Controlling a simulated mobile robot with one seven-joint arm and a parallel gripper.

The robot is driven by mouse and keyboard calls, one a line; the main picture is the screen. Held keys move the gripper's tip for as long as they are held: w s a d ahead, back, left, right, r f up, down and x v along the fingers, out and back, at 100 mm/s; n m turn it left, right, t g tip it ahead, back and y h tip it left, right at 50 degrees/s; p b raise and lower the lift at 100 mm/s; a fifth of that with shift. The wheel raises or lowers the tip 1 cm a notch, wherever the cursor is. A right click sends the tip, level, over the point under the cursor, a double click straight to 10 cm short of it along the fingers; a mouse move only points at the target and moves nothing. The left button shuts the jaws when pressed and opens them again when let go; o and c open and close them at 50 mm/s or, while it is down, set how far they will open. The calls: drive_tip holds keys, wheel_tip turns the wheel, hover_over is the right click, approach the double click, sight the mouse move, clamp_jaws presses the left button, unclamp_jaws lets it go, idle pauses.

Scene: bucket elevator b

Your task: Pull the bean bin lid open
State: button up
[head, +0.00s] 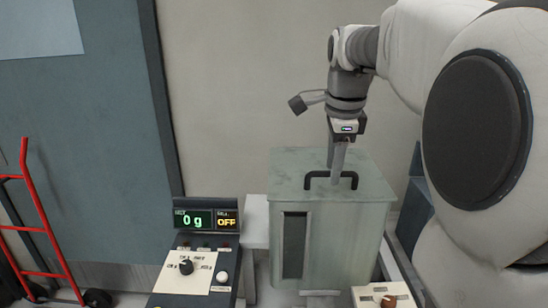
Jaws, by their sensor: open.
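The bean bin (345,245) is a pale green-grey box with a dark vertical window on its front. Its flat lid (290,175) is on top and looks closed. A black bar handle (318,174) stands on the lid near its front edge. My gripper (338,172) points down from above, with its fingers at the handle's middle. The fingers are seen nearly edge-on, so the gap between them is hard to see. I cannot tell whether they touch the handle or straddle it.
A control panel (180,270) with a knob and a display (206,219) reading "0 g" and "OFF" stands left of the bin. A small box with a brown knob (387,300) is at the front right. A red hand truck (35,215) stands far left. A wall is behind.

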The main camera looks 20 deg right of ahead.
clamp_jaws()
idle(1.4)
